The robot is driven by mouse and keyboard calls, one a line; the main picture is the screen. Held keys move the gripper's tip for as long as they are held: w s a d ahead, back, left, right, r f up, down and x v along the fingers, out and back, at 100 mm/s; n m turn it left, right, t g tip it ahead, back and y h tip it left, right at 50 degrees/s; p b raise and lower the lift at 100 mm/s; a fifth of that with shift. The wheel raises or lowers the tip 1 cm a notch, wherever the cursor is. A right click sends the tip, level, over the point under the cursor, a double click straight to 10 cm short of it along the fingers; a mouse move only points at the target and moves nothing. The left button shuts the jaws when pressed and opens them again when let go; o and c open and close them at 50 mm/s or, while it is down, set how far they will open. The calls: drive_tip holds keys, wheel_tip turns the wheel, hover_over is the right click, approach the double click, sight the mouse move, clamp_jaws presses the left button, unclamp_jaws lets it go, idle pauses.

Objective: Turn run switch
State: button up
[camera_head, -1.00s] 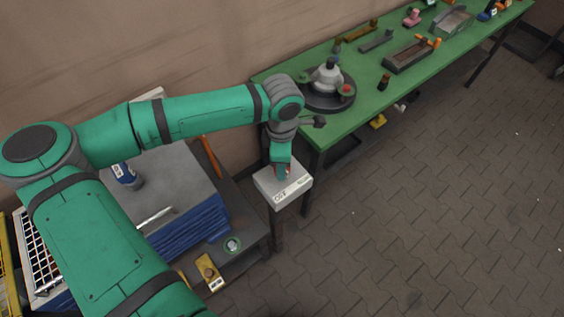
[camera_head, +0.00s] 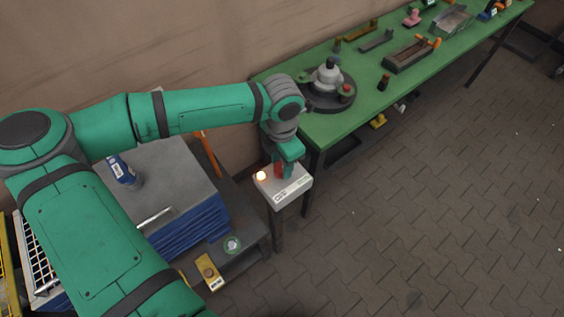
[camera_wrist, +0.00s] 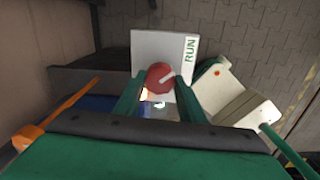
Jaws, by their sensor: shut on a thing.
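A lamp (camera_head: 261,176) glows on the box's left part. My gripper (camera_head: 284,172) reaches down onto the box from above. In the wrist view its green fingers (camera_wrist: 159,88) stand either side of the knob and are shut on it. The head view shows only a bit of red between the fingers.
A green workbench (camera_head: 325,130) right behind the box bears a round dark fixture (camera_head: 333,98) and several parts and trays. Left of the box are a grey-topped blue stack (camera_head: 170,190) and a low dark shelf (camera_head: 252,232). The paved floor at right is clear.

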drive_tip(key=shift+w+r, duration=0.1)
drive_tip(key=shift+w, duration=0.1)
drive_tip(key=o, duration=1)
drive_tip(key=shift+o, duration=0.2)
drive_tip(key=shift+s, duration=0.1)
wheel_tip(320, 180, up, 11)
